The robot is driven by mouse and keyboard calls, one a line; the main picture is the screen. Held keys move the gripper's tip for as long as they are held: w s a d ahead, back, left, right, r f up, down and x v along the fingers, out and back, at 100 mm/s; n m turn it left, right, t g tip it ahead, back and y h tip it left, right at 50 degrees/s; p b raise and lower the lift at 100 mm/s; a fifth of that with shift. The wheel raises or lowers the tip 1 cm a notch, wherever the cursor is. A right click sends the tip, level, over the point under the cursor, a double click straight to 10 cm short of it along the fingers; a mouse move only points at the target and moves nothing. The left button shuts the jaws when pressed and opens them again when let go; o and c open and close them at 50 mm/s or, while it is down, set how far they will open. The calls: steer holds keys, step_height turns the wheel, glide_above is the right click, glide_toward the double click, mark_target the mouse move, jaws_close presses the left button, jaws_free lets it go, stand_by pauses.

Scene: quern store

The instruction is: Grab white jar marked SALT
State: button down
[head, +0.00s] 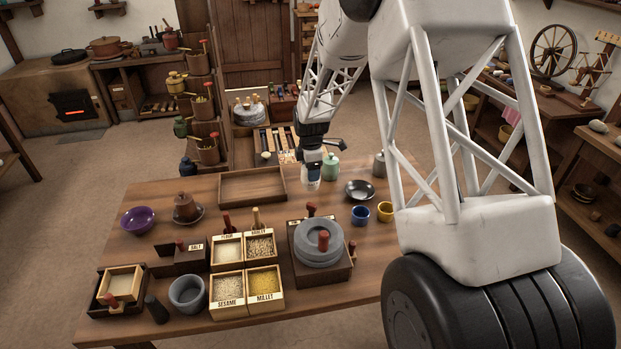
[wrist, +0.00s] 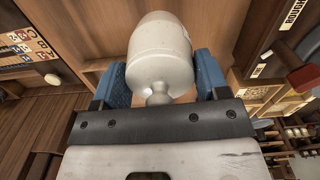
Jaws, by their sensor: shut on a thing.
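My gripper (head: 312,170) is near the back of the wooden table, just right of an empty wooden tray (head: 236,200). It is shut on a white jar (head: 312,185). In the wrist view the jar (wrist: 160,48) sits between the two blue finger pads, its round knob toward my palm. No writing shows on the side I see, so I cannot read a SALT mark on it. The jar looks held above the table, but its base is hard to make out. A wooden box labelled SALT (head: 196,246) stands at the table's left.
A pale green jar (head: 331,167) stands close to the right of my gripper. A grey jar (head: 379,165), a black dish (head: 360,190) and a blue cup (head: 360,215) are further right. The stone quern (head: 319,243) and labelled grain boxes fill the front middle.

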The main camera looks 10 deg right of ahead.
steer(key=shift+r, duration=1.55)
